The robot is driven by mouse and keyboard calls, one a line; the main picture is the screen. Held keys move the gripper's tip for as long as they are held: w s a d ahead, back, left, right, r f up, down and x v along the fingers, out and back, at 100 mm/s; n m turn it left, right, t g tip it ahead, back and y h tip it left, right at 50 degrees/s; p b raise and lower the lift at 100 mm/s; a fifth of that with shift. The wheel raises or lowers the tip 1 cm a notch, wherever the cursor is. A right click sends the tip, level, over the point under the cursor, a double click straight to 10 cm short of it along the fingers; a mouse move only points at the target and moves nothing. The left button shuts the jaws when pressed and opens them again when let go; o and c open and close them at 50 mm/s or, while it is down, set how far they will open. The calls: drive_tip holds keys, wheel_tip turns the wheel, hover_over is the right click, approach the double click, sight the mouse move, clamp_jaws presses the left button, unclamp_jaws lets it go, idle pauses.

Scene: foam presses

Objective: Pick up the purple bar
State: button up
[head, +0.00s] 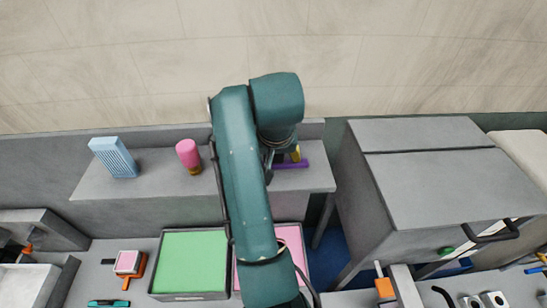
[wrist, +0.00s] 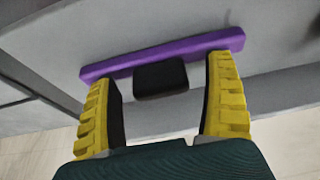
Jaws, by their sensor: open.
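The purple bar (head: 291,164) lies on the grey shelf (head: 240,184), near its right end, partly hidden by my arm in the head view. In the wrist view the purple bar (wrist: 165,54) runs across the picture just beyond my fingertips. My gripper (wrist: 164,75) is open, with its two yellow fingers apart and the bar ahead of them. A small black block (wrist: 160,77) shows between the fingers, in front of part of the bar. In the head view only part of a yellow finger of my gripper (head: 295,154) shows, beside the bar.
A grey cabinet (head: 425,185) stands close on the right. Below are a green-lined tray (head: 194,262) and a pink-lined tray (head: 291,241).

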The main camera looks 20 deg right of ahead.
drive_tip(key=c, duration=1.3)
